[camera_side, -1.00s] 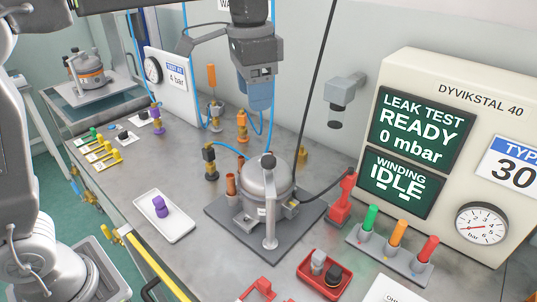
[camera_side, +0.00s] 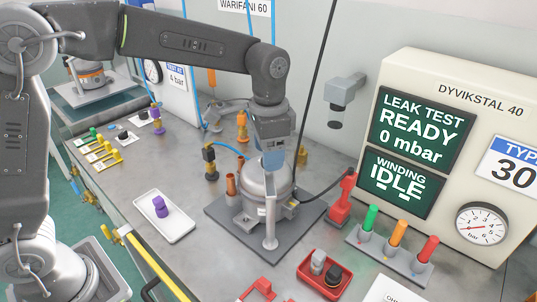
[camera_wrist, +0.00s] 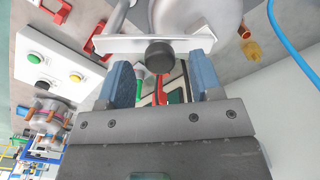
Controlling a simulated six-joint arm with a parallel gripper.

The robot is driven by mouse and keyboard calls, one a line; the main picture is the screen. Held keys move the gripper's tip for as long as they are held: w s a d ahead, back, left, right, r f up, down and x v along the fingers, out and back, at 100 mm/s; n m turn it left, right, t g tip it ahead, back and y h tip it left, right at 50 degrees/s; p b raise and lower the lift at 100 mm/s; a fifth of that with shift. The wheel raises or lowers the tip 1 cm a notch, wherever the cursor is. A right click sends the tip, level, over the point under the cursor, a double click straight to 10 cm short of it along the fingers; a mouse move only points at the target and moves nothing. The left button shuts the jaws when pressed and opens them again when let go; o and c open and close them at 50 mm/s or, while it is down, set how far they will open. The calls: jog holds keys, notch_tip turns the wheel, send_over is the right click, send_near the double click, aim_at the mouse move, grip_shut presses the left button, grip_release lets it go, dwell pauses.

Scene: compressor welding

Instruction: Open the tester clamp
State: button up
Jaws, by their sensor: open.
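A grey domed compressor (camera_side: 258,190) stands on a dark base plate (camera_side: 222,222) on the bench. A clamp with an upright pale post (camera_side: 270,228) stands at its front. In the wrist view its pale bar (camera_wrist: 115,44) crosses the dome and carries a black knob (camera_wrist: 160,54). My gripper (camera_side: 272,160) is directly above the compressor, pointing down, and hides the knob in the side view. In the wrist view my open gripper (camera_wrist: 160,68) has one finger on each side of the knob, with gaps visible.
A white tray with a purple part (camera_side: 160,206) lies to the left. A red tray (camera_side: 324,274) and a rack of coloured handles (camera_side: 392,254) are at the right. The tester cabinet (camera_side: 455,90) reads READY, 0 mbar. A black cable (camera_side: 318,90) hangs close by.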

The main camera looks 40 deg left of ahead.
jog(key=shift+f, duration=0.7)
jog(key=shift+c, duration=0.4)
grip_shut()
